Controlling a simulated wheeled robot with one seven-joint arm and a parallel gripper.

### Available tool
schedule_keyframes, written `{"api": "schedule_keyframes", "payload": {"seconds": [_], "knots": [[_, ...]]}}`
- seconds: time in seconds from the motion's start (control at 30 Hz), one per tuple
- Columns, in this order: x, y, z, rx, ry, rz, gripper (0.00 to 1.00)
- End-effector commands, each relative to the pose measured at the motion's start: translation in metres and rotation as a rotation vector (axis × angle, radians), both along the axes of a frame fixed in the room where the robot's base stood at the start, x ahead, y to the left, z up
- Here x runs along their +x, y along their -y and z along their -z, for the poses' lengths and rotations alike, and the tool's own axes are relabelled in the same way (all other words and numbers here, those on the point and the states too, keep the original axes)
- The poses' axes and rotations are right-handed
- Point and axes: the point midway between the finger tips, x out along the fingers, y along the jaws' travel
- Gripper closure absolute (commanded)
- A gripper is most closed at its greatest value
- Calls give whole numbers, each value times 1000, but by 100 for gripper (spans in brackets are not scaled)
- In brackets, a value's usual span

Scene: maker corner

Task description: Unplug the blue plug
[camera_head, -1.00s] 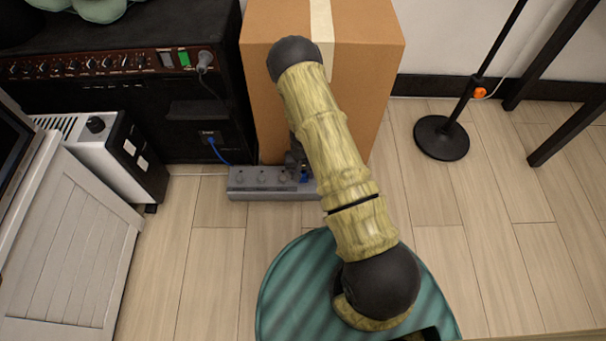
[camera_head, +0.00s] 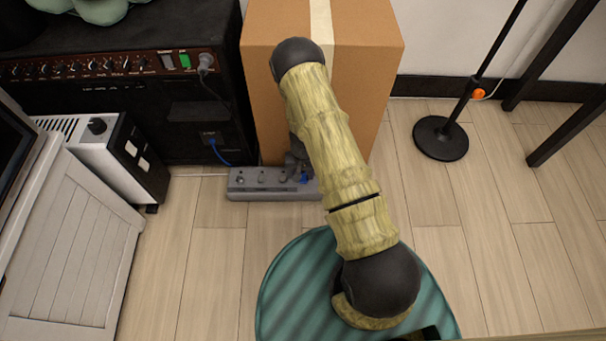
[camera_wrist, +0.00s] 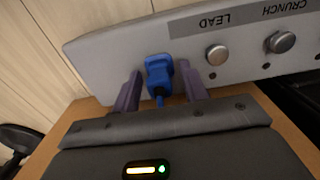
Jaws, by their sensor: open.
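The blue plug (camera_wrist: 158,72) sits in the grey strip (camera_wrist: 110,45) in the wrist view, near the strip's end and beside the "LEAD" label. Its blue cord runs toward my gripper's palm. My gripper (camera_wrist: 160,82) is open, with one purple finger on each side of the plug. I cannot tell whether either finger touches it. In the head view the grey strip (camera_head: 250,182) lies on the floor in front of the cardboard box. Only a bit of the blue plug (camera_head: 304,178) shows there, partly hidden by my gripper (camera_head: 297,168) and arm.
The cardboard box (camera_head: 262,90) stands close behind the strip. A black amplifier (camera_head: 90,100) with a blue cord (camera_head: 218,153) is to the left. A white cabinet (camera_head: 65,240) is at the left and a black stand base (camera_head: 441,138) at the right.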

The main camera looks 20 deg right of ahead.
Motion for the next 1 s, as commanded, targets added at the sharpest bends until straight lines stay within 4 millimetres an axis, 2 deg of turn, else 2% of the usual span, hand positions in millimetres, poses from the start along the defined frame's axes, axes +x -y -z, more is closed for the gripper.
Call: {"api": "schedule_keyframes", "payload": {"seconds": [0.17,0.3,0.37,0.4,1.0], "knots": [[0,0,0,0,0,0,58],[0,0,0,0,-1,0,86],[0,0,0,0,-1,0,97],[0,0,0,0,-1,0,100],[0,0,-15,0,-1,0,100]]}}
